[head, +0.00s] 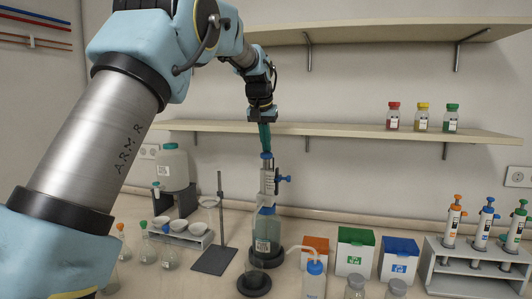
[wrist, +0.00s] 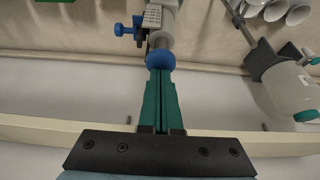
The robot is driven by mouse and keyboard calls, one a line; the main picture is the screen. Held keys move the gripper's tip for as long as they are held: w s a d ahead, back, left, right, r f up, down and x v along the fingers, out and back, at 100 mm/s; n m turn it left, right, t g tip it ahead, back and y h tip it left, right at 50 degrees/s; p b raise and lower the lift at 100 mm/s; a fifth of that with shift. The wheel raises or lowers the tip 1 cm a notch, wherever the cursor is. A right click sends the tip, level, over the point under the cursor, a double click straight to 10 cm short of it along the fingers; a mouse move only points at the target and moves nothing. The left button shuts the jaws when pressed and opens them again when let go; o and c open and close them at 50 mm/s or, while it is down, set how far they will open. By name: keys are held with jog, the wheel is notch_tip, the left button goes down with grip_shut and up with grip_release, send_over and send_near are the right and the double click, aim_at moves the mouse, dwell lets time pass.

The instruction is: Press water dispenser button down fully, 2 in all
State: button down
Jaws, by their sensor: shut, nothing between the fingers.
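The water dispenser (head: 268,183) stands upright on the bench near the middle, on a bottle (head: 267,230) with a white label. Its blue button (head: 266,155) is at the very top, and a blue side valve sticks out to the right. The button also shows in the wrist view (wrist: 160,60), with the dispenser body beyond it. My gripper (head: 265,149) points down with its green fingers shut together, holding nothing. The fingertips (wrist: 160,72) are right at the top of the button; whether they touch it I cannot tell.
A stand (head: 217,240) and a large tank (head: 174,170) are to the left. Coloured boxes (head: 356,250) and a pipette rack (head: 475,265) are to the right. A wash bottle (head: 314,278) is in front. The lower shelf (head: 340,131) runs behind my gripper.

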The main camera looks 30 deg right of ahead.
aim_at(266, 154)
jog(key=shift+f+b, duration=0.5)
jog(key=shift+f, duration=1.05)
jog(key=shift+f+b, duration=0.25)
jog(key=shift+b, duration=0.15)
jog(key=shift+r, duration=0.15)
jog(key=shift+r+p, duration=2.5)
jog(key=shift+r, duration=0.25)
jog(key=shift+f, duration=0.2)
dwell(1.3)
jog(key=shift+f+b, duration=0.55)
jog(key=shift+f, duration=0.05)
